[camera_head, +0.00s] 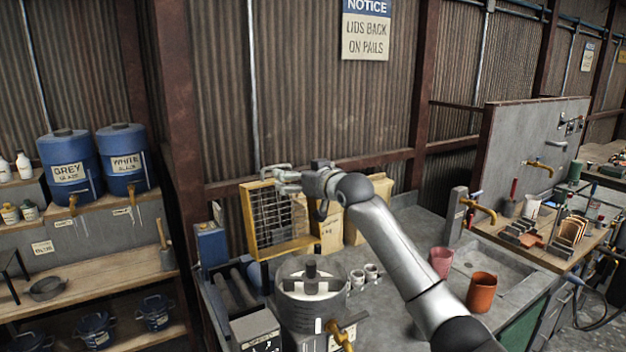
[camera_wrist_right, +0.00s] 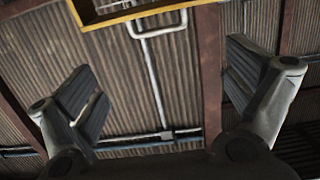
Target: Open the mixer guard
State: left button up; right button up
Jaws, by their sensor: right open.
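The mixer guard (camera_head: 252,228) is a yellow frame with dark wire mesh. It stands upright at the back left of the grey bench, behind dark rollers (camera_head: 236,290) and beside a blue box (camera_head: 211,245). My right gripper (camera_head: 272,176) is at the guard's top edge in the head view, its arm reaching in from the lower right. In the right wrist view my right gripper (camera_wrist_right: 168,85) is open with nothing between its fingers. A yellow bar (camera_wrist_right: 135,14), seemingly of the guard, crosses the top of that view, apart from the fingers. My left gripper is not seen.
A lidded metal pot (camera_head: 310,290) stands in front of the guard. Small cups (camera_head: 364,275), a pink pot (camera_head: 441,262) and an orange pot (camera_head: 481,292) stand on the bench. Wooden boxes (camera_head: 329,232) stand behind my arm. A corrugated wall (camera_head: 330,110) closes the back.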

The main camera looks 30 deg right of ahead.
jog(key=s+r, duration=0.1)
jog(key=s, duration=0.5)
jog(key=shift+s+d, duration=0.25)
